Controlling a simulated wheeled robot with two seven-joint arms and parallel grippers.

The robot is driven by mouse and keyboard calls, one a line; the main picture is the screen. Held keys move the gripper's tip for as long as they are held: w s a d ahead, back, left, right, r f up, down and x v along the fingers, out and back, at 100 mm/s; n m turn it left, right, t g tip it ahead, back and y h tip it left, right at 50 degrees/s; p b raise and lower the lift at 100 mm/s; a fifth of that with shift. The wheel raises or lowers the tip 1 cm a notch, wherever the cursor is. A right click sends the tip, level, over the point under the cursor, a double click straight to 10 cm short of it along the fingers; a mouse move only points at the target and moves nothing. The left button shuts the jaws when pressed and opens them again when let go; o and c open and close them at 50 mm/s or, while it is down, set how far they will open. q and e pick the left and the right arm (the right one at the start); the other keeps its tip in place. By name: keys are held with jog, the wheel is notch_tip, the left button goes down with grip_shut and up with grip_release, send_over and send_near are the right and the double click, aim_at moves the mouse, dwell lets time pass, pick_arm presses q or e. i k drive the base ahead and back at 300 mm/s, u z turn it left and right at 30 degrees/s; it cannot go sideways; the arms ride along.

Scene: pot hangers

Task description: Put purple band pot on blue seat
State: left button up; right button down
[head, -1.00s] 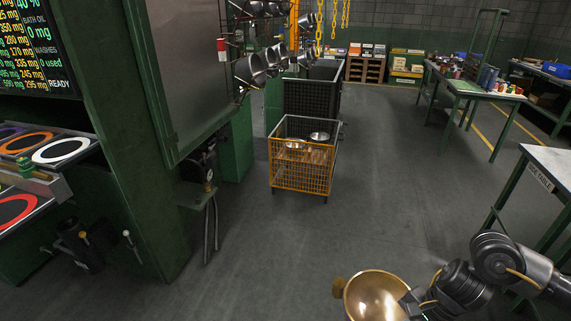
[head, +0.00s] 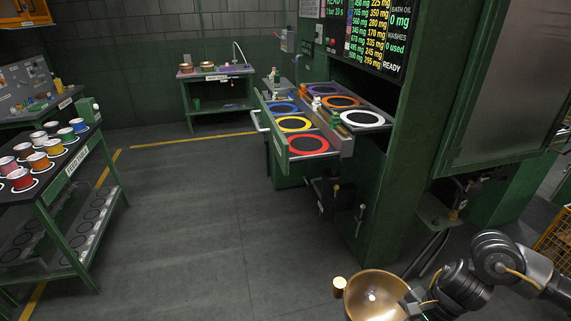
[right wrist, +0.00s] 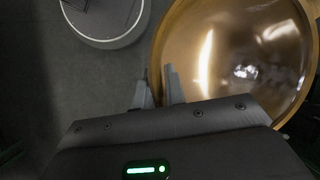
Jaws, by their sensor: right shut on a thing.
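My right gripper (head: 408,300) is shut on the rim of a round pot (head: 374,298) with a shiny gold inside, held low at the bottom of the head view. The pot also fills the upper right of the right wrist view (right wrist: 235,60), where the fingers (right wrist: 160,88) meet its near-left edge. A short tan stub sticks out of its far-left side. Its outer band is hidden, so its colour cannot be told. My left gripper is out of view.
A feed table (head: 67,181) with several banded pots stands left. Open floor (head: 220,230) lies between.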

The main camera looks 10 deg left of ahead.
aim_at(282, 108)
jog(key=u, duration=0.8)
jog(key=i, duration=1.4)
